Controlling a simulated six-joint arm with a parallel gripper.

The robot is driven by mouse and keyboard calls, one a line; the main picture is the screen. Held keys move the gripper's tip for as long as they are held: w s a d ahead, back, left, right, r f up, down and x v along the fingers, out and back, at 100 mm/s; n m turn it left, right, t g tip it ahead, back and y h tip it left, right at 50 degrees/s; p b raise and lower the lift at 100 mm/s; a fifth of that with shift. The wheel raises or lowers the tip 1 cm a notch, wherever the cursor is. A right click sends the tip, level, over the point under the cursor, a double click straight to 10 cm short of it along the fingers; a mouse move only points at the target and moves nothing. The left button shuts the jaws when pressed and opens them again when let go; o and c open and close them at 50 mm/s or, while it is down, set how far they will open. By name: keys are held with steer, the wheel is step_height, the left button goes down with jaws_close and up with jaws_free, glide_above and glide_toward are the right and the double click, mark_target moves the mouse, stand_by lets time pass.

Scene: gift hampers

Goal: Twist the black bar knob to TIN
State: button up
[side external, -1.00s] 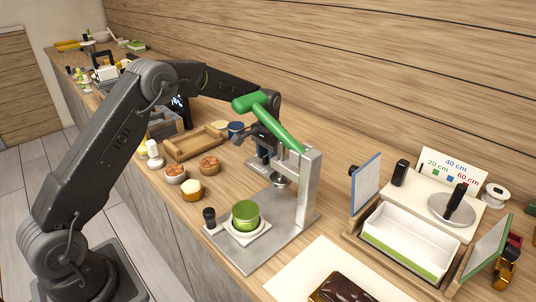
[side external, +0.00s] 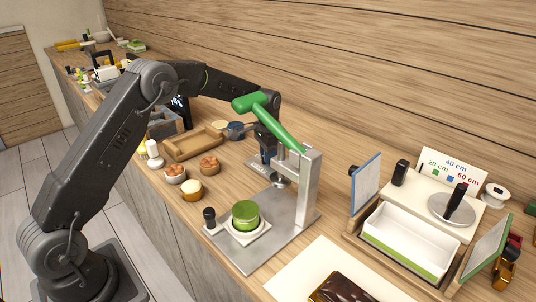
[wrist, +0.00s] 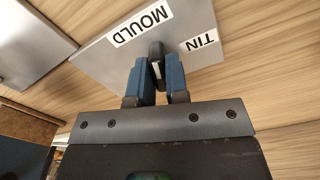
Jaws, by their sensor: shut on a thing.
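The black bar knob (wrist: 156,52) stands on a grey plate (wrist: 100,58) with white labels reading MOULD (wrist: 140,28) and TIN (wrist: 201,43). In the wrist view the bar lies nearly upright in the picture, between the two labels, with a white mark near its lower end. My gripper (wrist: 158,72) is shut on the knob, one blue finger on each side. In the side view the gripper (side external: 266,150) points down at the plate (side external: 257,168), behind the green-handled press; the knob is hidden there.
The press with its green lever (side external: 275,118) and metal frame (side external: 308,185) stands close in front of the gripper. A white box (side external: 410,240) is at the right.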

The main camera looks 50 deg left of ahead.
steer(key=shift+m, duration=0.3)
steer(key=m, duration=0.3)
steer(key=shift+m, duration=2.4)
steer(key=m, duration=0.2)
steer(key=shift+m, duration=1)
